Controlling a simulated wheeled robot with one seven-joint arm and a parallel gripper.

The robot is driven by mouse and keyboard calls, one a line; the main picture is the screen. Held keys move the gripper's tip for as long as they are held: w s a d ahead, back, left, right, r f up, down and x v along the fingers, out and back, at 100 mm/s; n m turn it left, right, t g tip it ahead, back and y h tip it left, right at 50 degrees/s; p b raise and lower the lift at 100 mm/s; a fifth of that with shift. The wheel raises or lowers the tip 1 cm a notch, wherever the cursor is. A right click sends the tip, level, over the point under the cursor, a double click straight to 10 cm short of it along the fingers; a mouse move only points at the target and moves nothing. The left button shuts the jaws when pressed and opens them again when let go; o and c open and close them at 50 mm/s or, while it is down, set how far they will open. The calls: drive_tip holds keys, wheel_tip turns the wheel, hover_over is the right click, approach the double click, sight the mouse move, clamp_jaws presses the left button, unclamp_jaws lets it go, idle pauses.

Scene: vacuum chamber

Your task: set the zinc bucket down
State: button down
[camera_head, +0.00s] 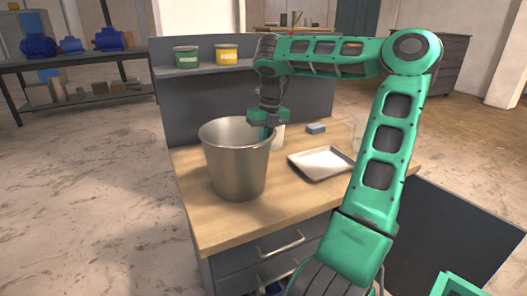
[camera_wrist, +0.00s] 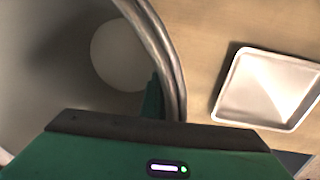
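The zinc bucket (camera_head: 236,165) is a grey metal pail, upright over the left part of the wooden workbench top (camera_head: 215,228). I cannot tell whether its base touches the wood. My gripper (camera_head: 266,132) is at the right side of its rim, pointing down. In the wrist view the bucket's rim (camera_wrist: 165,50) curves past my gripper (camera_wrist: 165,105). One green finger shows just inside the rim, against the wall; the other finger is hidden. The gripper looks shut on the rim. The bucket's inside looks empty.
A shallow metal tray (camera_head: 321,163) lies right of the bucket; it also shows in the wrist view (camera_wrist: 222,105). A small grey block (camera_head: 316,128) lies behind it. A green can (camera_head: 187,57) and a yellow can (camera_head: 226,54) stand on the shelf behind. Bare wood lies in front of the bucket.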

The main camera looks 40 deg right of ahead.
drive_tip(key=c, duration=2)
unclamp_jaws()
drive_tip(key=r, duration=0.4)
drive_tip(key=d+r, duration=0.1)
drive_tip(key=r, duration=0.7)
drive_tip(key=shift+s+d, duration=0.15)
